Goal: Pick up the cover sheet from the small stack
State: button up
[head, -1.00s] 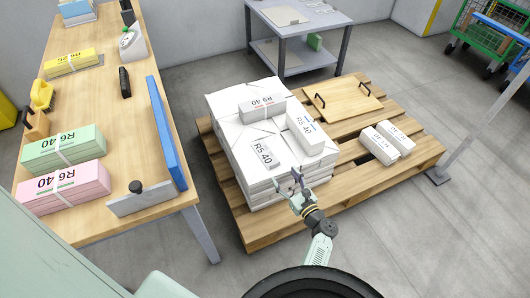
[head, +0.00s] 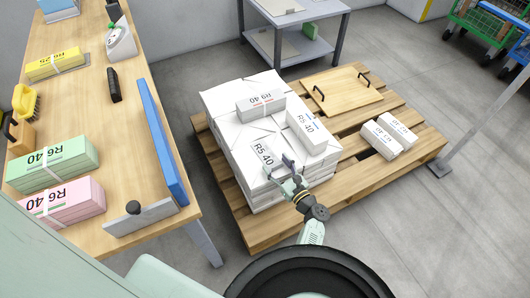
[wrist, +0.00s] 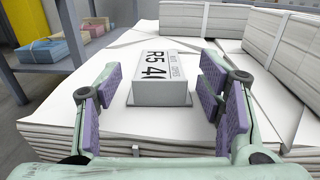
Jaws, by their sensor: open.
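A small white stack marked R5 40 (head: 262,155), with a printed sheet on top, lies at the near edge of the large wrapped white pile (head: 238,139). It also shows in the wrist view (wrist: 162,92), straight ahead and between the lines of my fingers. My gripper (head: 280,170) is open and empty at its near end. In the wrist view the purple-padded fingers (wrist: 163,100) stand wide to the left and right of the stack, apart from it. Whether the top sheet is loose cannot be told.
Two more white bundles, one marked R9 40 (head: 261,104) and one marked R5 40 (head: 306,132), lie on the large pile. A wooden board with black handles (head: 345,90) and two small bundles rest on the pallet (head: 270,235). A wooden table (head: 90,110) stands left.

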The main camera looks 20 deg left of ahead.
jog(key=shift+d, duration=0.1)
jog(key=shift+c, duration=0.4)
jog(key=shift+s, duration=0.1)
jog(key=c, duration=0.8)
jog(key=shift+r, duration=0.1)
